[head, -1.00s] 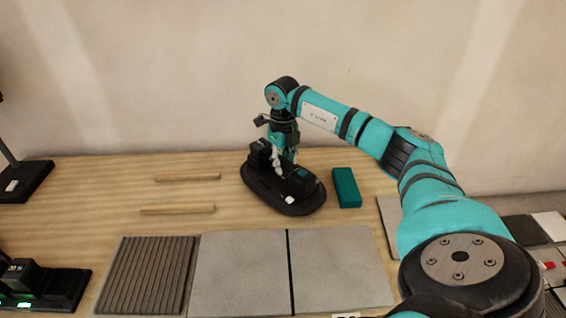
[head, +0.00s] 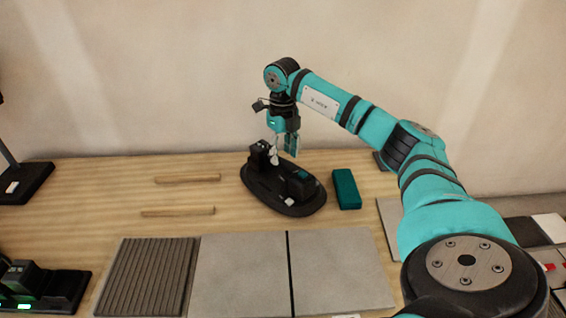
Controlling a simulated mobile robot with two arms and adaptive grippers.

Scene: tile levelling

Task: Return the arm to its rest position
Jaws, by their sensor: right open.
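My right arm (head: 360,118) reaches in from the right over the table. Its gripper (head: 283,154) points down above a black oval stand (head: 284,198) with two black blocks on it. The gripper is open, with nothing seen between its fingers. The fingertips overlap the back of the stand in the picture; I cannot tell the exact height between them. My left gripper is not in view.
A teal block (head: 346,189) lies right of the stand. Two wooden strips (head: 178,211) lie at left. A ribbed tile (head: 150,276) and two grey tiles (head: 240,272) lie in front. A black device with green lights (head: 42,287) is at lower left.

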